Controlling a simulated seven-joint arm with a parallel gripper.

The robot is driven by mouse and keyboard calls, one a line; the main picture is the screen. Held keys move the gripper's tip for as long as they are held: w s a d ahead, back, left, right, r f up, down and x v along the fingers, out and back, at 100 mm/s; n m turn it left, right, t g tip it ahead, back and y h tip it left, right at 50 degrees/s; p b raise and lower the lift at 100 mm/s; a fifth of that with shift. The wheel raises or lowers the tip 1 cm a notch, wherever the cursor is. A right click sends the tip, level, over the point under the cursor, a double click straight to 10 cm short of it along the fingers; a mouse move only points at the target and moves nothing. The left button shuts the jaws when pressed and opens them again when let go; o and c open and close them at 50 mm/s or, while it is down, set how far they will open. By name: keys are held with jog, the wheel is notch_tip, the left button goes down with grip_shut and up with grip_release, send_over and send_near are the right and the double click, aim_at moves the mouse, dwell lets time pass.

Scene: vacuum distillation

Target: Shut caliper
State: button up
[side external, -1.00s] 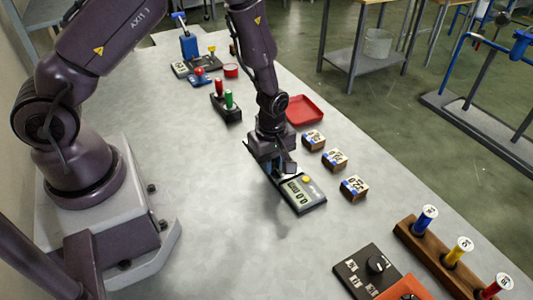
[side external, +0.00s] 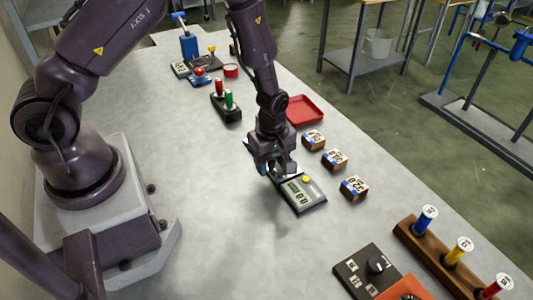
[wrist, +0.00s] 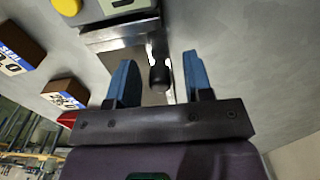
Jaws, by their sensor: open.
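The caliper (side external: 307,196) lies on the grey table, with a dark body, a digital display and a yellow button. The wrist view shows part of its body (wrist: 118,8) at the top edge and its metal jaw part (wrist: 125,42) below. A black knob (wrist: 160,76) on the metal part sits between my fingers. My gripper (wrist: 160,82) is open, with one blue finger on each side of the knob and gaps visible. In the side view my gripper (side external: 275,168) is low over the caliper's far end and hides it.
Several wooden blocks with number labels (side external: 335,160) stand to the right of the caliper. A red tray (side external: 304,110) lies behind. A switch box (side external: 226,107) stands farther back. Table left of the caliper is clear.

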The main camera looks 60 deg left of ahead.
jog(key=shift+r, duration=3.5)
